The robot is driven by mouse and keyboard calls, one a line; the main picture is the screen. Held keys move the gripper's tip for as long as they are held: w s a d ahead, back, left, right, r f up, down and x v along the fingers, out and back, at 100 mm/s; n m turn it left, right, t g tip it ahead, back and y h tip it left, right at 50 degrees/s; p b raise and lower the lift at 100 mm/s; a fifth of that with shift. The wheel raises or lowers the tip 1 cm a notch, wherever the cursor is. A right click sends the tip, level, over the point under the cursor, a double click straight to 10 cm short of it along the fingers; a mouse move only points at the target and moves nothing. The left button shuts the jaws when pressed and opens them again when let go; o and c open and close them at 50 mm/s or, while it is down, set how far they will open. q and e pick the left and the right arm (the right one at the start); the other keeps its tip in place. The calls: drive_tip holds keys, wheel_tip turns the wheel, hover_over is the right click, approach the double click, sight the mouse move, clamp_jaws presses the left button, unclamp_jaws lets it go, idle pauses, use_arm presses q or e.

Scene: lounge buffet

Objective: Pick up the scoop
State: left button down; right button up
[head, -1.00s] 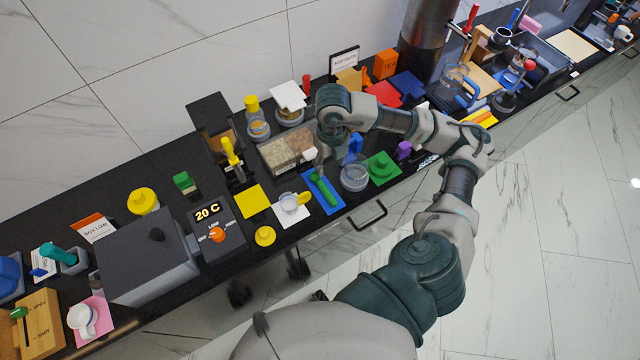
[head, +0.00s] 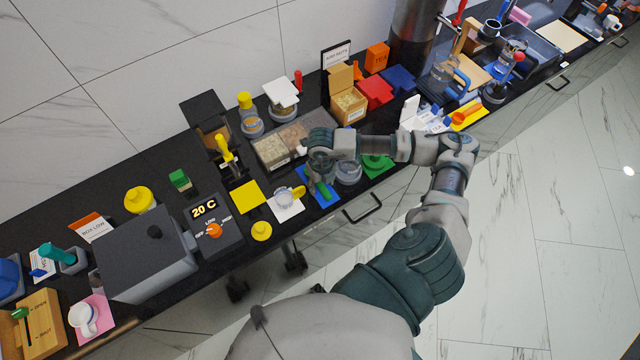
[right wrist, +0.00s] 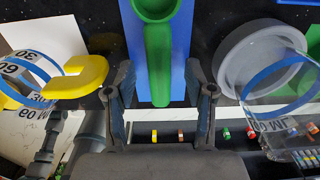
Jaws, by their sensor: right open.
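The green scoop (head: 323,189) lies on a blue mat (head: 331,200) near the front edge of the black counter. In the right wrist view its handle (right wrist: 158,62) points toward my gripper and its round bowl (right wrist: 155,8) is at the top edge. My right gripper (head: 313,180) is over the mat and hides part of the scoop in the head view. In the right wrist view the gripper (right wrist: 160,82) is open, with one finger on each side of the handle's line; contact is not visible. My left gripper is out of view.
A measuring cup with a yellow handle (head: 297,193) stands left of the blue mat. A clear round container (head: 348,172) stands close on its right, before a green mat (head: 379,163). A two-part bin (head: 272,153) lies behind. A drawer handle (head: 365,212) sticks out below.

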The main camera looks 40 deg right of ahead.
sight(321, 185)
clamp_jaws()
wheel_tip(321, 185, up, 10)
drive_tip(key=shift+b, duration=0.3)
drive_tip(key=c, duration=0.7)
unclamp_jaws()
drive_tip(key=shift+c, duration=0.2)
clamp_jaws()
